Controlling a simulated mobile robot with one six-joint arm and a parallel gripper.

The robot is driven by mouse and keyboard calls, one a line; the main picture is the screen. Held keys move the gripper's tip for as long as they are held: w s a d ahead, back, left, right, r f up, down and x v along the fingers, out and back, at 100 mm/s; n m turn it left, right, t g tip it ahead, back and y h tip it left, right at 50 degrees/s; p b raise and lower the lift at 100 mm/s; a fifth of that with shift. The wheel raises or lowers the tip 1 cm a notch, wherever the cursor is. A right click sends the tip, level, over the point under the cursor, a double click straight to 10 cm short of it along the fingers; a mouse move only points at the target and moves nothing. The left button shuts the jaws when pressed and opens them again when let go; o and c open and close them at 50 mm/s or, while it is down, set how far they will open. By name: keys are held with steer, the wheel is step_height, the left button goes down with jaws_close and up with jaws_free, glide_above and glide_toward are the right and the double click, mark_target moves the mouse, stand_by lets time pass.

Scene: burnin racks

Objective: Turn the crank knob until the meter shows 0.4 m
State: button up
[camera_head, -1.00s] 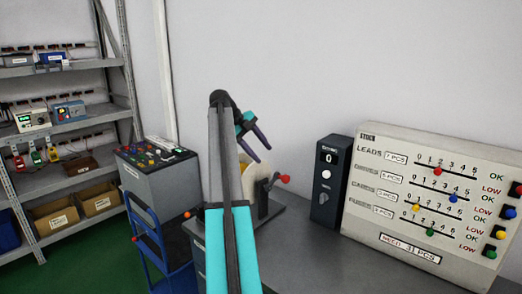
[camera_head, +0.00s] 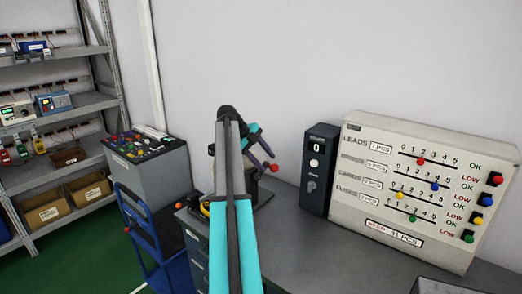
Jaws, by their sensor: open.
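The crank's red knob (camera_head: 273,167) sticks out to the right of the crank device on the grey bench. Most of the crank device (camera_head: 263,192), with its cream drum, is hidden behind my arm. My gripper (camera_head: 268,153), with teal and dark fingers, is open just above and beside the knob. From this angle I cannot tell whether a finger touches it. A dark upright box (camera_head: 318,185) right of the crank carries a small display (camera_head: 319,146) that reads 0, with a white button and a dial below.
A large cream panel (camera_head: 375,212) with coloured sliders and buttons stands at the right of the bench (camera_head: 310,245). A blue trolley (camera_head: 140,235), a grey console (camera_head: 160,175) and a shelf rack (camera_head: 98,102) are at left.

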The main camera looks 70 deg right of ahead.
mark_target(267, 166)
steer(key=shift+p+x, duration=0.4)
steer(key=shift+x, duration=1.05)
steer(key=c, duration=1)
steer(key=shift+d+f+b, duration=0.2)
steer(key=shift+f+b, duration=0.3)
steer(key=shift+f, duration=0.15)
steer(key=shift+d+f+b, duration=0.2)
steer(key=shift+f+b, duration=0.3)
steer(key=shift+f, duration=0.2)
steer(key=shift+c, duration=0.2)
